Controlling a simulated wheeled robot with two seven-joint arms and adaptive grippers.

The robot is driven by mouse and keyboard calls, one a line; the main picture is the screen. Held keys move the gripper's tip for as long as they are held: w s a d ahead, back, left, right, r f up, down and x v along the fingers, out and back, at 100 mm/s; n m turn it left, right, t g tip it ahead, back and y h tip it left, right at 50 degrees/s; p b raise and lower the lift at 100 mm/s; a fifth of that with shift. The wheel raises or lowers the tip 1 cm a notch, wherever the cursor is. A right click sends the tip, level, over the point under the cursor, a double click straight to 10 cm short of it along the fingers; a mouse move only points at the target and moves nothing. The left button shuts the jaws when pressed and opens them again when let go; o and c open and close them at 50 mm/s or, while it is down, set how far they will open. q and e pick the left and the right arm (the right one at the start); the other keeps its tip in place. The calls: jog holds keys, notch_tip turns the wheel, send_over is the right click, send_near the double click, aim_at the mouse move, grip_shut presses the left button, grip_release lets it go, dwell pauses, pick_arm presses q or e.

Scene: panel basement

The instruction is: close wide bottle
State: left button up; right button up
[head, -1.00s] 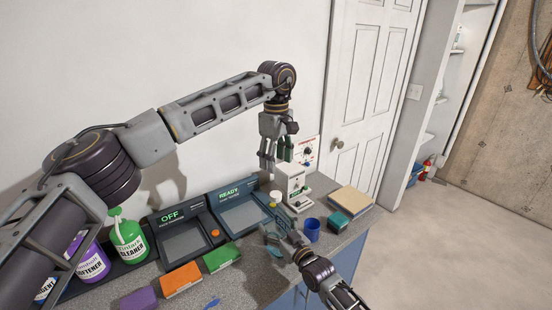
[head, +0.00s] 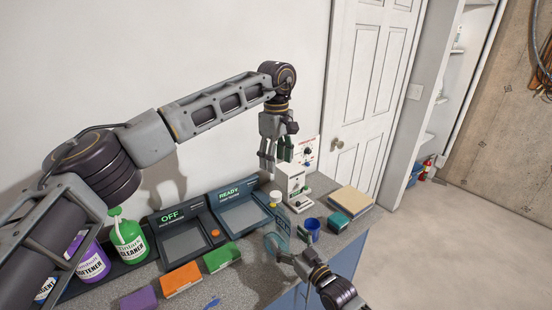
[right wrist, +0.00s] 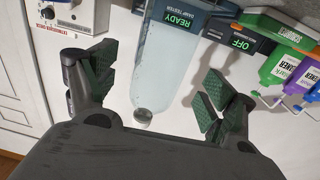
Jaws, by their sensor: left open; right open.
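A clear, wide bottle (right wrist: 165,60) shows between the fingers in the right wrist view, with a small grey cylinder (right wrist: 143,117) at its narrow end; I cannot tell whether this is a cap or the neck. In the head view a pale translucent shape (head: 283,230), probably the bottle, stands at the counter's front right. My right gripper (right wrist: 160,95) is open, its green pads on either side of the bottle with visible gaps. It also shows low in the head view (head: 289,245). My left gripper (head: 268,158) is open and empty, hanging above the back of the counter.
A blue cup (head: 312,226) stands close right of my right gripper. A white device (head: 291,182), a teal box (head: 347,220) and a tan block (head: 351,201) are nearby. Two testers, the OFF one (head: 183,238) and the READY one (head: 240,213), line the wall.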

jog(key=shift+v, duration=2.25)
